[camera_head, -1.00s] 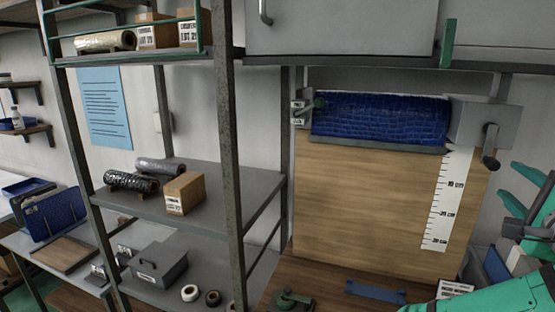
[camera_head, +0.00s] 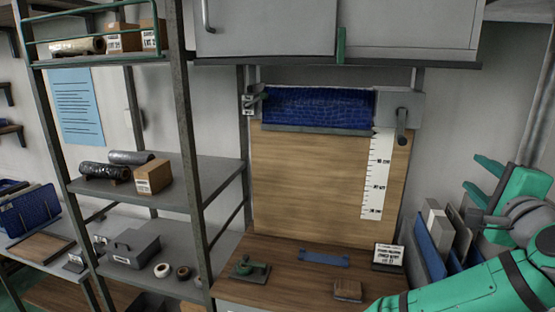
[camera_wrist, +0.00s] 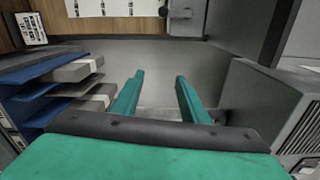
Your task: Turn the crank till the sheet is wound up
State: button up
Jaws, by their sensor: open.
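The blue sheet (camera_head: 318,107) shows as a wide band at the top of the wooden board, with a grey bar (camera_head: 318,130) along its lower edge. The crank (camera_head: 402,125) is on the grey box (camera_head: 412,106) at the sheet's right end, its handle hanging down. My gripper (camera_head: 472,172) is right of the board and lower than the crank, apart from it, with empty space between its green fingers. In the wrist view the open gripper (camera_wrist: 156,75) faces a grey wall; part of a grey fitting (camera_wrist: 185,14) shows at the top edge.
A white ruler strip (camera_head: 377,175) runs down the board's right side. Blue dividers with grey slabs (camera_head: 440,235) stand close to my arm. A green-handled tool (camera_head: 250,268), a blue bracket (camera_head: 324,257) and a small block (camera_head: 347,290) lie on the bench. Grey cabinets (camera_head: 400,28) hang above.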

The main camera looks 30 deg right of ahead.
jog(key=w+a+f+n+g, duration=0.1)
jog(key=w+a+f+n, duration=0.1)
jog(key=w+f, duration=0.35)
jog(key=w+a+f+n, duration=0.2)
jog(key=w+f, duration=0.1)
jog(key=f, duration=0.6)
jog(key=w+a+f+n+g, duration=0.15)
jog(key=w+f, duration=0.25)
jog(key=f, duration=0.4)
jog(key=w+a+f+n+t+y, duration=0.3)
jog(key=a+f+n, duration=0.6)
jog(key=a+f, duration=0.85)
jog(key=s+a+f+n+t+y, duration=0.1)
jog(key=s+a+f+n+y, duration=0.15)
jog(key=a+f, duration=0.4)
jog(key=s+a+f+n+t+y, duration=0.1)
jog(key=s+a+f+n, duration=0.2)
jog(key=a, duration=0.6)
jog(key=s+a+f+n+y, duration=0.1)
jog(key=s+a+f+n, duration=0.25)
jog(key=a, duration=0.45)
jog(key=s+a+n+y, duration=0.5)
jog(key=s+a, duration=1.1)
jog(key=s, duration=0.1)
jog(key=shift+r, duration=0.25)
